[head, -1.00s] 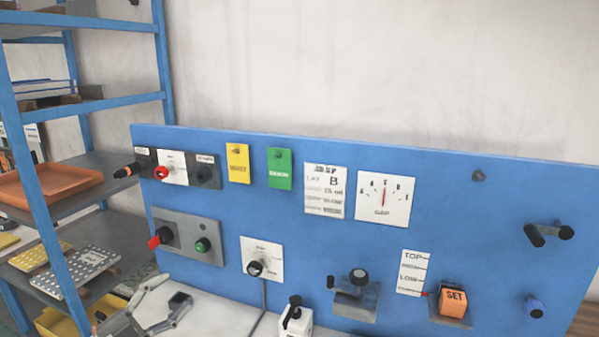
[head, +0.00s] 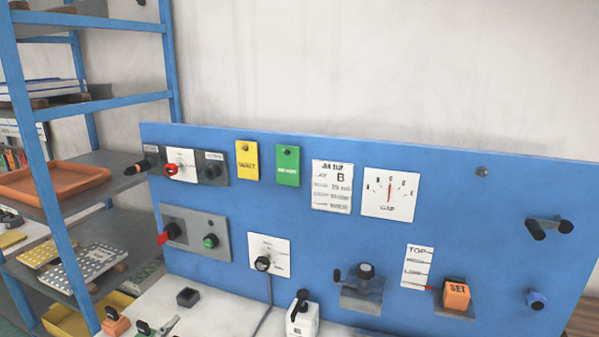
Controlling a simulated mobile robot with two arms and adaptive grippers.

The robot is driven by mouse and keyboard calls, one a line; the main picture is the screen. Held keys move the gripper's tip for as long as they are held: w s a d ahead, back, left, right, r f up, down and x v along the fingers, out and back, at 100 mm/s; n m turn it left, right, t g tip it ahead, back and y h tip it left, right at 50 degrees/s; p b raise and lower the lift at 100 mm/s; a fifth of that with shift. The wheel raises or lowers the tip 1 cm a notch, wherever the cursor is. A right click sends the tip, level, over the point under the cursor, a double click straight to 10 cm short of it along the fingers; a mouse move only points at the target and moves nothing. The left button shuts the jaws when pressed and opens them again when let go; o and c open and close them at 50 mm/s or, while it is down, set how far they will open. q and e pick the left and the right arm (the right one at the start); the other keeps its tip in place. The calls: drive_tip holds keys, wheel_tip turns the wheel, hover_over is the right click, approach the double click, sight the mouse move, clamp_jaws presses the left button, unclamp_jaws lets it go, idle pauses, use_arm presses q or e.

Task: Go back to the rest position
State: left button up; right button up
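Only a small grey piece, likely a fingertip of my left gripper (head: 169,325), shows at the bottom edge of the head view, over the white table top. The rest of that gripper is out of frame, so I cannot tell whether it is open or shut. My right gripper is not in view. The blue control panel (head: 320,235) stands upright behind the table. It carries switches, a gap gauge (head: 390,195), yellow (head: 247,161) and green (head: 287,166) tags, and an orange SET block (head: 456,296).
A small dark square block (head: 187,297), an orange item (head: 115,323) and a white box with a black lever (head: 302,319) are on the white table (head: 225,309). A blue shelf rack (head: 40,175) with an orange tray (head: 55,180) stands at left.

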use_arm(q)
drive_tip(key=s+d+f+n+g+y, duration=0.15)
drive_tip(key=s+f+g, duration=0.25)
drive_tip(key=s, duration=0.6)
drive_tip(key=s+d+f+n+g+y, duration=0.1)
drive_tip(key=s+d+f+n+g, duration=0.25)
drive_tip(key=s, duration=0.75)
drive_tip(key=s+f+n+g+y, duration=0.1)
drive_tip(key=s+f+n+g, duration=0.1)
drive_tip(key=s+f+g, duration=0.6)
wheel_tip(320, 180, down, 27)
drive_tip(key=s+t+b, duration=0.1)
drive_tip(key=s+b, duration=0.1)
drive_tip(key=b, duration=0.3)
drive_tip(key=s+a+f+b, duration=0.1)
drive_tip(key=s+f+b, duration=0.1)
drive_tip(key=s+f, duration=0.6)
drive_tip(key=s+a+f+g+b, duration=0.1)
drive_tip(key=s+a+f+b, duration=0.1)
drive_tip(key=s+f, duration=0.7)
wheel_tip(320, 180, down, 5)
drive_tip(key=shift+s+a+f+b, duration=0.1)
drive_tip(key=shift+s+a+b, duration=0.15)
drive_tip(key=shift+b, duration=0.3)
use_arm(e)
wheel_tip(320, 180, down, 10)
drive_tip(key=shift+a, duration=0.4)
